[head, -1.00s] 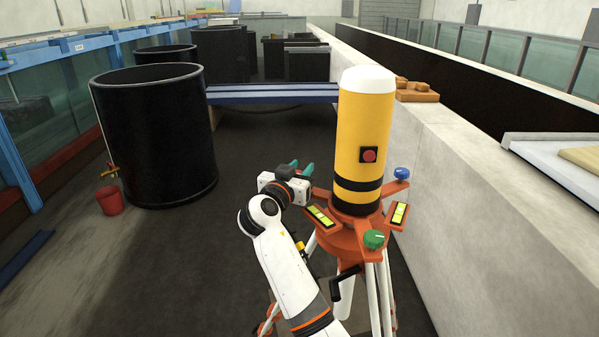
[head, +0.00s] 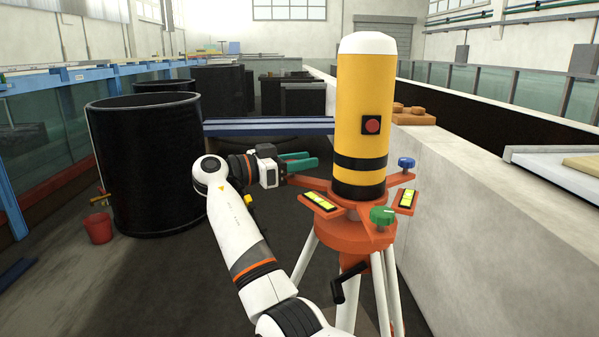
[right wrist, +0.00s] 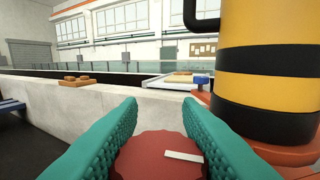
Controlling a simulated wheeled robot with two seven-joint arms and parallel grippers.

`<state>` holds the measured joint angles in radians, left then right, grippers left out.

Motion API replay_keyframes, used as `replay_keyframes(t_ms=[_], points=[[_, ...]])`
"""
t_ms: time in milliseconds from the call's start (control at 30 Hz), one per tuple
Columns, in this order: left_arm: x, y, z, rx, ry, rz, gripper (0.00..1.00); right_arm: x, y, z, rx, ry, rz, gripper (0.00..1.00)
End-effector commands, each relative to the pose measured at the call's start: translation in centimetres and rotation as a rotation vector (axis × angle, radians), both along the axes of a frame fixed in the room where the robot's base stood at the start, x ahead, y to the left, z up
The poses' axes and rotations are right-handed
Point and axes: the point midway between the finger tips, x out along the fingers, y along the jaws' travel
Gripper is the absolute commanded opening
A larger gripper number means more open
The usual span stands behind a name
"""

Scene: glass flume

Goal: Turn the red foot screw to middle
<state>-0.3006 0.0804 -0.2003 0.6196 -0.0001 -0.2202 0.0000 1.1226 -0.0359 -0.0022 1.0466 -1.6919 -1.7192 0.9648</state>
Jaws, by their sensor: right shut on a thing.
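The red foot screw (right wrist: 158,158) shows in the right wrist view as a dark red knob with a white mark on its top, right of its centre and nearly crosswise. My right gripper (right wrist: 160,125) has its green fingers on both sides of this knob, shut on it. In the head view, my right gripper (head: 303,160) is at the left arm of the orange tripod head (head: 350,232); I cannot make out the red screw there. A yellow cylinder (head: 360,115) stands upright on the head. Two level vials (head: 322,201) (head: 407,199) show; their bubbles are too small to read.
A green knob (head: 382,215) is at the front of the tripod head and a blue knob (head: 406,163) at the back right. A black crank (head: 345,285) sticks out below. A concrete wall (head: 480,220) runs along the right. A black tank (head: 150,165) stands left.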

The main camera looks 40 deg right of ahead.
Motion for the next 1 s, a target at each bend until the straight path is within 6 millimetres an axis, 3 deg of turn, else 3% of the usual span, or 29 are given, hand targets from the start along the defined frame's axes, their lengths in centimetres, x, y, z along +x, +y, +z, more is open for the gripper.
replay_keyframes(t_ms=[300, 800, 833, 933, 1000], points=[[0.01, -0.02, -0.62, 0.0, 0.0, 0.0, 0.58, -0.2, 0.06, -0.08, 0.002, 0.002, -0.114, 0.09], [0.05, -0.03, -0.66, 0.0, -0.001, 0.0, 0.58, -0.24, 0.07, -0.12, 0.004, 0.003, -0.132, 0.09], [0.05, -0.03, -0.66, 0.0, -0.001, 0.0, 0.58, -0.24, 0.07, -0.12, 0.004, 0.003, -0.132, 0.33], [0.06, -0.03, -0.66, 0.0, -0.001, 0.0, 0.58, -0.24, 0.06, -0.11, 0.003, 0.002, -0.132, 0.5], [0.06, -0.03, -0.66, 0.0, -0.001, 0.0, 0.58, -0.23, 0.06, -0.1, 0.002, 0.002, -0.131, 0.53]])
